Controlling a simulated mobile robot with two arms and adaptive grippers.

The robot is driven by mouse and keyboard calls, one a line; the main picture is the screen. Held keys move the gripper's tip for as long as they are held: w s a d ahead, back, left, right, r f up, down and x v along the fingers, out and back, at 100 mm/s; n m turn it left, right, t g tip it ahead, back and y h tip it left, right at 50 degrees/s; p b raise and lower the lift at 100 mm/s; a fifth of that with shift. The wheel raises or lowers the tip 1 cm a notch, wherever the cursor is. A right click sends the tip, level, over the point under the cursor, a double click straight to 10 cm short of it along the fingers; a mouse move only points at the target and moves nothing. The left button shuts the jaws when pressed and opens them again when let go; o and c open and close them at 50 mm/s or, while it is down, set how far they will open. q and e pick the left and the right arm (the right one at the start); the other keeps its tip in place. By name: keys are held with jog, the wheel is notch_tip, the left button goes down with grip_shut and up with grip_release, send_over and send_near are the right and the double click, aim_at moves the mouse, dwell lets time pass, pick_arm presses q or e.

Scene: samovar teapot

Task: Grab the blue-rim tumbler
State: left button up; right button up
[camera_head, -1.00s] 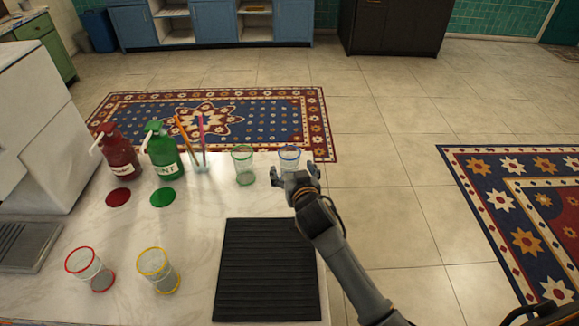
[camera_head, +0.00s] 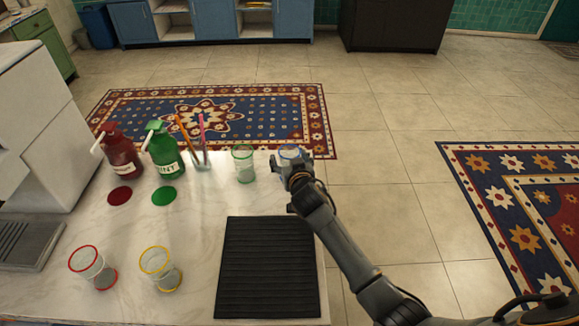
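The blue-rim tumbler (camera_head: 289,151) is a clear glass near the far right corner of the white marble table. Its rim shows above my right gripper (camera_head: 291,163), and its lower part is hidden behind it. The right gripper's fingers are spread, one at each side of the tumbler. Whether they touch the glass cannot be made out. My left gripper is not in view.
A green-rim tumbler (camera_head: 243,164) stands close to the left. Red-rim (camera_head: 92,268) and yellow-rim (camera_head: 160,269) tumblers are at the front left. A black ribbed mat (camera_head: 267,268) lies in front.

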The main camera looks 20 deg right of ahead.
jog(key=c, duration=0.9)
